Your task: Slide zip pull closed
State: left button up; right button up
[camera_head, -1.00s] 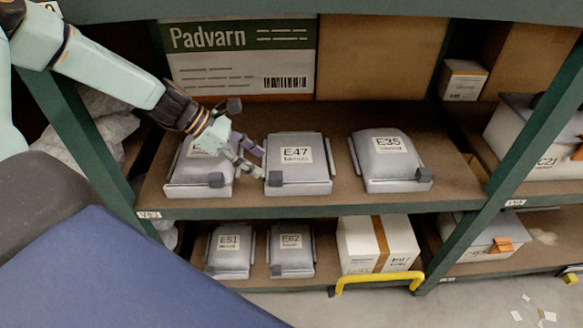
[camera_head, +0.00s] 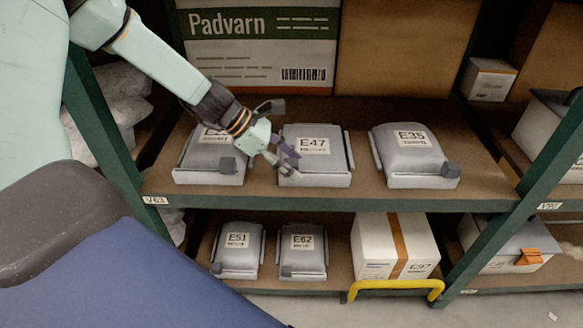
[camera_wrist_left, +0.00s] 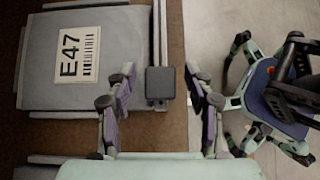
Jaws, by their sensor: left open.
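The grey case labelled E47 (camera_head: 318,165) stands on the upper shelf; it also shows at the upper left of the left wrist view (camera_wrist_left: 85,90). Its dark, blocky zip pull (camera_wrist_left: 160,82) sits on the rail along the case's edge. My left gripper (camera_head: 286,160) is at the case's front left corner, where it hides the pull in the head view. In the left wrist view the left gripper (camera_wrist_left: 161,74) is open, one finger on each side of the pull. Gaps show between both fingers and the pull. My right gripper is not in view.
Case E35 (camera_head: 412,160) stands to the right and another similar case (camera_head: 208,160) to the left, partly behind my gripper. The green shelf edge (camera_head: 350,203) runs in front. Cases E51 (camera_head: 238,255) and E62 (camera_head: 302,255) stand on the lower shelf near a yellow rail (camera_head: 395,286).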

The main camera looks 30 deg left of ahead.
pick_arm(q)
jog(key=shift+d, duration=0.15)
jog(key=shift+c, duration=0.4)
grip_shut()
dwell(0.4)
